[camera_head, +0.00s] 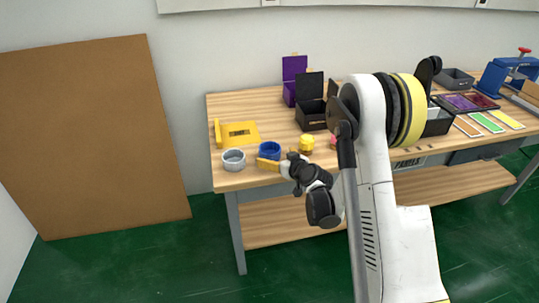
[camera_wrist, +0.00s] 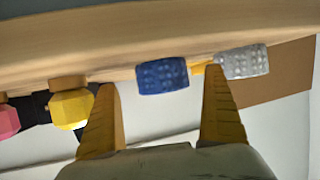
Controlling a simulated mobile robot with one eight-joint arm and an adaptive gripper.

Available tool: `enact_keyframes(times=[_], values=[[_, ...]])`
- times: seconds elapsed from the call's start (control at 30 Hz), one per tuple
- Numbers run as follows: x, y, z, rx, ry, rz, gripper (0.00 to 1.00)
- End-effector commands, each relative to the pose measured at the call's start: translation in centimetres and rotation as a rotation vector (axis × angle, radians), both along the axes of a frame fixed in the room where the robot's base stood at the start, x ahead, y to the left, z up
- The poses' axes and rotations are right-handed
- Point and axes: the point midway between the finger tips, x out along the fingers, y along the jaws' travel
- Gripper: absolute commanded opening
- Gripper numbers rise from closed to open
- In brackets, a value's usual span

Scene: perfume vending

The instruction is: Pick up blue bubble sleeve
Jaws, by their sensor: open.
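The blue bubble sleeve (camera_head: 270,149) is a short, round, open-topped blue ring standing near the front edge of the wooden table. In the wrist view the blue sleeve (camera_wrist: 162,75), with its bumpy surface, lies beyond and between my two yellow fingertips. My gripper (camera_head: 279,161) is open and empty at the table's front edge, just in front of the sleeve. The wrist view shows the open gripper (camera_wrist: 159,88) with its fingers spread wider than the sleeve. I cannot tell the exact gap to the sleeve.
A grey bubble sleeve (camera_head: 234,160) stands left of the blue one, close to one finger in the wrist view. A yellow faceted piece (camera_head: 306,144) and a pink one (camera_head: 333,142) stand to the right. A yellow holder (camera_head: 240,133) and black box (camera_head: 311,115) are behind.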

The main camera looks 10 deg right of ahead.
Motion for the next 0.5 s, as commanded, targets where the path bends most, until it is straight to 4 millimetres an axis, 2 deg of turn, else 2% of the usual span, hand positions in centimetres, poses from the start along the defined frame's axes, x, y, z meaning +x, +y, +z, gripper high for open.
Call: enact_keyframes(times=[0.3, 0.5], values=[[4.0, 1.2, -1.6, -0.002, 0.001, 0.002, 0.99], [4.9, 1.3, -1.6, 0.000, 0.000, 0.000, 0.99]])
